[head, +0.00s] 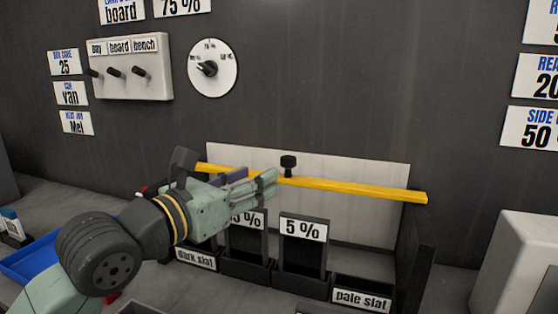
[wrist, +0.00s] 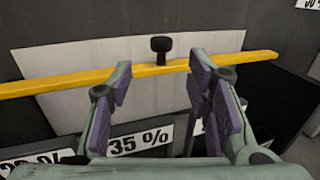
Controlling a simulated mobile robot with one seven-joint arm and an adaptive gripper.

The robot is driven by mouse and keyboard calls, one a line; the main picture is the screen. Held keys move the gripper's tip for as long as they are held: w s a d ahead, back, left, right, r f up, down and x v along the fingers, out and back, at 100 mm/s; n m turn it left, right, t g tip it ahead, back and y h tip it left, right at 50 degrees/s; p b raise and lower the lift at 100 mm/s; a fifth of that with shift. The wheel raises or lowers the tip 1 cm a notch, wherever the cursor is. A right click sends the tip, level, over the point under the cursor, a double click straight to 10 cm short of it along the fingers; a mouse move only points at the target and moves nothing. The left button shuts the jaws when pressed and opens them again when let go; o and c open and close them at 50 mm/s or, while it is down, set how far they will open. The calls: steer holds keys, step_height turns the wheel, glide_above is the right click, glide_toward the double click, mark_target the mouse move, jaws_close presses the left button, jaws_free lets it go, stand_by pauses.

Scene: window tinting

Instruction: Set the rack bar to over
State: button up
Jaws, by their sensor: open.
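The rack bar (head: 352,188) is a long yellow bar lying across the front of a pale panel above the film slots. A black knob (head: 288,162) stands up from it near its middle. In the wrist view the bar (wrist: 80,82) runs right across, with the knob (wrist: 161,47) upright on it. My gripper (head: 272,182) is in front of the bar, left of and a little below the knob in the head view. In the wrist view its fingers (wrist: 160,82) are spread with nothing between them, and the knob shows beyond the gap. I cannot tell whether a finger touches the bar.
Below the bar is a rack with a 5 % card (head: 302,229), a dark slat label (head: 196,259) and a pale slat label (head: 362,298). A switch box (head: 130,68) and a dial (head: 213,68) are on the wall. A white box (head: 515,265) stands at right.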

mark_target(283, 164)
steer(key=p+x, duration=0.2)
steer(key=x, duration=0.7)
steer(key=shift+d+p, duration=0.1)
steer(key=shift+p, duration=0.3)
jaws_close()
stand_by(0.3)
